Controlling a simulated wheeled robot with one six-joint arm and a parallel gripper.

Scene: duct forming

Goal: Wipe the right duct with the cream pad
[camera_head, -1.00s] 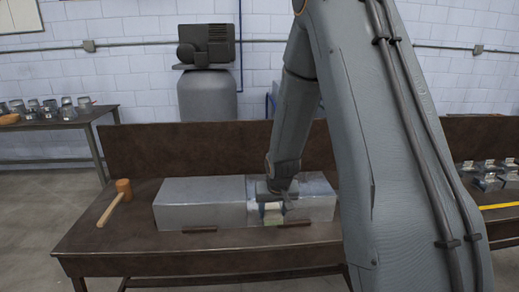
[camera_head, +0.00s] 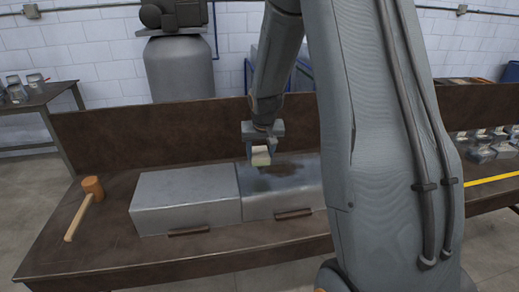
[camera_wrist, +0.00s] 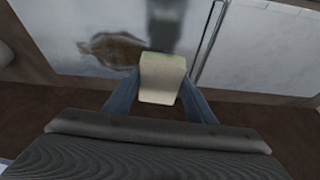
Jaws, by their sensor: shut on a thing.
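My gripper (camera_head: 261,153) is shut on the cream pad (camera_head: 260,158), which also shows in the wrist view (camera_wrist: 162,78) between the two fingers. It holds the pad near the back edge of the right duct (camera_head: 262,204), close to the seam with the left duct (camera_head: 180,205). The pad appears raised, but any contact with the duct cannot be told. The right duct is a grey metal box with a brown stain (camera_head: 284,169) on top, also in the wrist view (camera_wrist: 116,50). My arm hides its right end.
Both ducts lie on a brown bench (camera_head: 110,258) with a raised back board (camera_head: 150,137). A wooden mallet (camera_head: 85,206) lies at the left. Dark strips (camera_head: 293,214) sit at the ducts' front. Metal parts (camera_head: 482,152) and a yellow strip (camera_head: 490,179) are at the right.

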